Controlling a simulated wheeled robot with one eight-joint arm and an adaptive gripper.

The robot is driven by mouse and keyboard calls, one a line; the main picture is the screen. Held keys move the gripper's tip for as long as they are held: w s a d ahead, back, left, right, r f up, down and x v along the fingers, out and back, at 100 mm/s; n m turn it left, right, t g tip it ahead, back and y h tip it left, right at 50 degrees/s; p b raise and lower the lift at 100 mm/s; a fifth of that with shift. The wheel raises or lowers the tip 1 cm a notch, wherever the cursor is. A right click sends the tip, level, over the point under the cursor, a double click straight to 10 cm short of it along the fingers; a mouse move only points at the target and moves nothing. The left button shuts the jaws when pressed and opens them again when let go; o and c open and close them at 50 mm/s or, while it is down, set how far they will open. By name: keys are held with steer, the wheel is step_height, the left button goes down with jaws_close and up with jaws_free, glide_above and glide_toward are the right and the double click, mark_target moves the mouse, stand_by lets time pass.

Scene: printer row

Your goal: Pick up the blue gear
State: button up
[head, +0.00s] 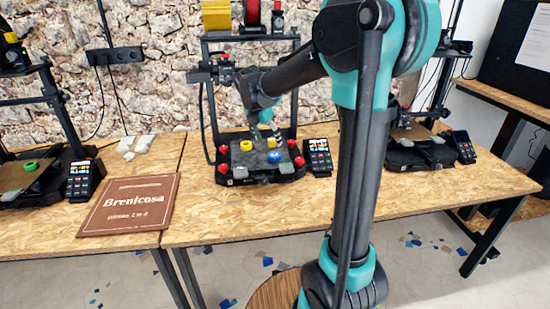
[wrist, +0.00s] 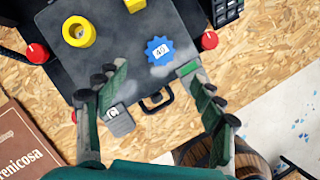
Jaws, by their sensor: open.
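The blue gear (wrist: 160,51) lies flat on the dark print bed (wrist: 106,64) of the middle printer, with a white label marked with a number on top. It also shows in the head view (head: 274,156) near the bed's front. My gripper (wrist: 150,88) is open and empty, its two green-padded fingers spread wide. In the wrist view the gear is just beyond the fingertips, nearer the right finger. In the head view my gripper (head: 262,132) is above the bed, partly hidden against the printer.
Red knobs (wrist: 209,40) stand at the bed's corners. A keypad (head: 318,155) is to the right. A brown sign (head: 130,205) lies left on the table.

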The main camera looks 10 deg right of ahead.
mark_target(274, 155)
steer(key=x, duration=0.9)
steer(key=shift+w+d+f, duration=0.1)
steer(key=shift+c, duration=0.4)
steer(key=c, duration=0.9)
